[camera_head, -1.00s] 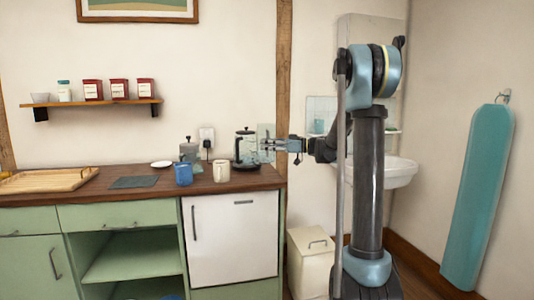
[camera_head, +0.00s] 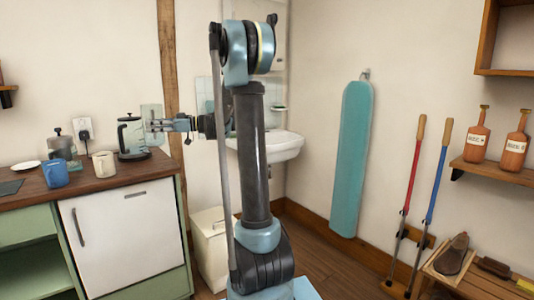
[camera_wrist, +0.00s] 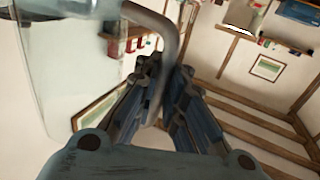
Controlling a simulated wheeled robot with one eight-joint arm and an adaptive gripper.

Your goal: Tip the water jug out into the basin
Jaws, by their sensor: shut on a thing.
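The water jug (camera_head: 152,113) is clear and pale, and looks roughly upright beside the wooden post. My gripper (camera_head: 160,125) comes from the right and is shut on the jug's handle. In the wrist view the grey bent handle (camera_wrist: 168,28) runs between the fingers (camera_wrist: 160,88), and the jug's clear wall (camera_wrist: 35,75) fills the left. I cannot tell how much water it holds. The white basin (camera_head: 285,148) is on the wall to the right of the jug, partly hidden behind my arm.
A blue mug (camera_head: 55,173) and a cream mug (camera_head: 104,164) are nearby. A cream bin (camera_head: 209,245) stands below. A teal ironing board (camera_head: 352,160) hangs right of the basin.

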